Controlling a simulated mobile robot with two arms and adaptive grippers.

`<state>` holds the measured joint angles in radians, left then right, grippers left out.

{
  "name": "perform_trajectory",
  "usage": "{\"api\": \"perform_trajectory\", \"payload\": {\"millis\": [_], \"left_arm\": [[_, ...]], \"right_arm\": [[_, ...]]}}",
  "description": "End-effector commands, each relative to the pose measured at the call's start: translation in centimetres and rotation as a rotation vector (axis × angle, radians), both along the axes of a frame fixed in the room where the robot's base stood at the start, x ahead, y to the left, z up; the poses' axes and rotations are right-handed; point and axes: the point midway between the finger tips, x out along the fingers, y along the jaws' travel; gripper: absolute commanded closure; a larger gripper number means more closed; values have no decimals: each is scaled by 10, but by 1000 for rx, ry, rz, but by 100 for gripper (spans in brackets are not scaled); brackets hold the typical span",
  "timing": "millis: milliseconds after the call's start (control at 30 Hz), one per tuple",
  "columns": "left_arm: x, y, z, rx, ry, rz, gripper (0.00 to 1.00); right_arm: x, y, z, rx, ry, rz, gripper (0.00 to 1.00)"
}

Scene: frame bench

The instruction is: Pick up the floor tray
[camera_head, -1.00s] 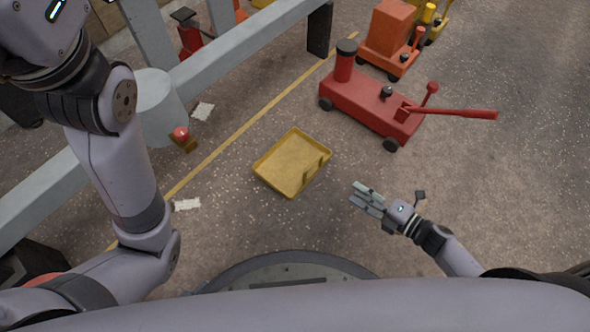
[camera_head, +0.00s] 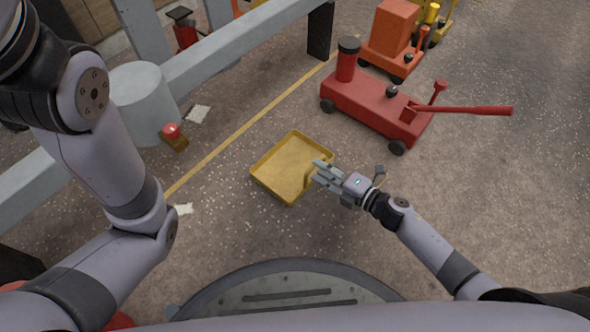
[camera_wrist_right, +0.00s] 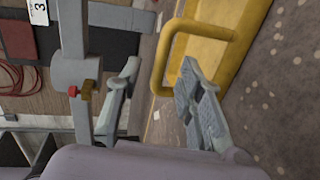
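The yellow floor tray (camera_head: 283,168) lies empty on the floor in the middle of the head view. My right gripper (camera_head: 320,172) is at the tray's right side, by its handle. In the right wrist view the yellow tray (camera_wrist_right: 240,45) shows at the upper right, with its bar handle (camera_wrist_right: 205,27) reaching toward my right gripper (camera_wrist_right: 160,90). The fingers are apart with nothing held between them; the handle is just ahead of them, nearer one finger. My left arm comes in from the left, but its gripper is out of the picture.
A red floor jack (camera_head: 375,105) with a long handle stands beyond the tray on the right. A grey frame (camera_head: 245,50) and cylinder (camera_head: 143,100) stand at the left. Floor at right is clear.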

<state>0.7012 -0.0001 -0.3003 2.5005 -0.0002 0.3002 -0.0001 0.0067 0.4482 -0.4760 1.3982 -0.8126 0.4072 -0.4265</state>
Motion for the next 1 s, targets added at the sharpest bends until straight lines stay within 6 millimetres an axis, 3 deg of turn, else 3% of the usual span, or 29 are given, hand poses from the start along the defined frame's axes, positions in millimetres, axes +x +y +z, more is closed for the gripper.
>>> {"api": "perform_trajectory", "payload": {"millis": [33, 133, 500, 1000], "left_arm": [[0, 0, -12, 0, 0, 0, 60], [0, 0, -19, 1, 0, 0, 60], [0, 0, -22, 1, 0, 0, 60], [0, 0, -22, 1, 1, 1, 60]], "right_arm": [[6, 5, -6, -1, -5, 2, 65], [16, 14, -8, -1, -3, 2, 65], [24, 22, -7, -2, 0, -1, 65], [24, 22, -7, 0, 0, -1, 99]]}}
